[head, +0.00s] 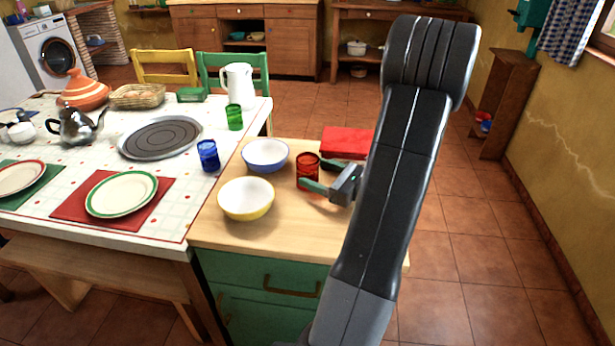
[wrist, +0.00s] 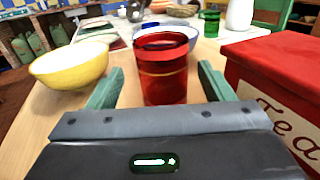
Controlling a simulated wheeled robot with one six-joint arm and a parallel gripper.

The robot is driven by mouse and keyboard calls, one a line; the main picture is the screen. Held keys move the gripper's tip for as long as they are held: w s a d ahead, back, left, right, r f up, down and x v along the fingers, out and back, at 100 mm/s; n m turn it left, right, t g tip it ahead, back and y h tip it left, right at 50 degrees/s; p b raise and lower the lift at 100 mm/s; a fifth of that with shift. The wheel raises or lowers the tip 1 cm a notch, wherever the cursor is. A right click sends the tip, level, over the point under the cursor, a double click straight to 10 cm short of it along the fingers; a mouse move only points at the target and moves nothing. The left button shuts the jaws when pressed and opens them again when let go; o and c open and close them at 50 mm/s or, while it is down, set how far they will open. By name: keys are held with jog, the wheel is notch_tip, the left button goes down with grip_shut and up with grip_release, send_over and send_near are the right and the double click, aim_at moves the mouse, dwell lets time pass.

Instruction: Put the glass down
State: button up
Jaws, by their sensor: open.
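A red glass (head: 307,172) stands upright on the wooden counter top (head: 215,226). In the wrist view the red glass (wrist: 163,70) is just ahead of my gripper, between the lines of its two fingers. My gripper (head: 318,176) is open, with its green fingers on either side of the glass. In the wrist view the fingers of my gripper (wrist: 158,88) are spread wide, and gaps show between them and the glass. A blue glass (head: 208,155) and a green glass (head: 234,117) stand on the tiled table.
A yellow bowl (head: 246,199) and a blue-rimmed bowl (head: 265,154) stand left of the red glass. A red tin (head: 346,142) is behind it, close on the right in the wrist view (wrist: 280,85). The counter's front left is clear.

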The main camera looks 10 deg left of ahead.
aim_at(302, 167)
jog(key=shift+x, duration=2.75)
jog(key=shift+w+d+f, duration=0.1)
jog(key=shift+f, duration=0.05)
jog(key=shift+c, duration=0.2)
jog(key=c, duration=1.2)
